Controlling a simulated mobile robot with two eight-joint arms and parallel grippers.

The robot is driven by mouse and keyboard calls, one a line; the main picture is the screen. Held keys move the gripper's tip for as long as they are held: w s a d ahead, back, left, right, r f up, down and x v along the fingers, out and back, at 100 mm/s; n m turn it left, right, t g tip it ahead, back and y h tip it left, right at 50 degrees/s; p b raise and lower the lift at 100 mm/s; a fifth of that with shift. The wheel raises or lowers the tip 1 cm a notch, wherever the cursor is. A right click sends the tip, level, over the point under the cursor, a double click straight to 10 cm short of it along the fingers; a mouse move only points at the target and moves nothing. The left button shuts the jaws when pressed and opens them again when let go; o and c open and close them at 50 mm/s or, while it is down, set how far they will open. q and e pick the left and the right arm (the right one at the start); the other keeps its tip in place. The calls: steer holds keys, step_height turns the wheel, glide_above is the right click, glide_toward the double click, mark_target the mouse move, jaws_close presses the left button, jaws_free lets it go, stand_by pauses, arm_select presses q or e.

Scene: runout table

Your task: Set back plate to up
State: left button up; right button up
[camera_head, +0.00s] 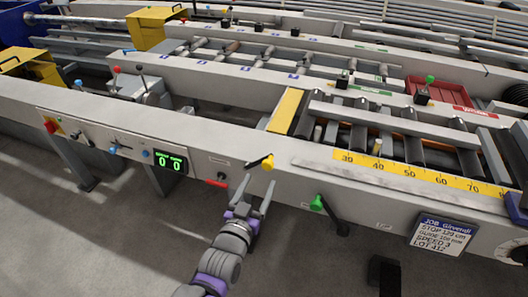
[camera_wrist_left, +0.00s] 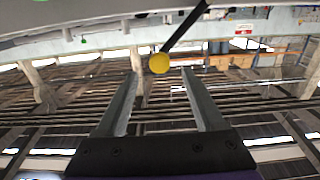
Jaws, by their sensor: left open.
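A lever with a yellow ball knob (camera_head: 267,162) sticks out from the front of the near rail. The knob also shows in the left wrist view (camera_wrist_left: 159,63), on a dark stem that slants up to the right. My left gripper (camera_head: 258,182) is open just in front of the knob. In the left wrist view, the knob appears between the tips of its fingers (camera_wrist_left: 160,76), with nothing gripped. A yellow plate (camera_head: 287,110) lies across the table above the lever; I cannot tell whether it is the back plate. My right gripper is not in view.
A green-knobbed lever (camera_head: 318,203) stands right of my left gripper. A red handle (camera_head: 216,183) and a green display reading 0 0 (camera_head: 170,162) are to its left. A yellow scale (camera_head: 420,174) and a blue job sign (camera_head: 442,234) are at right. The floor in front is mostly clear.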

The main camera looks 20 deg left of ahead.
mark_target(271, 156)
arm_select(q)
steer(key=shift+w+r, duration=0.1)
steer(key=shift+w, duration=0.45)
steer(key=w, duration=0.6)
steer(key=w+b, duration=0.1)
steer(key=w, duration=0.2)
steer(key=shift+w+d, duration=0.25)
steer(key=shift+w, duration=0.05)
jaws_close()
stand_by(0.6)
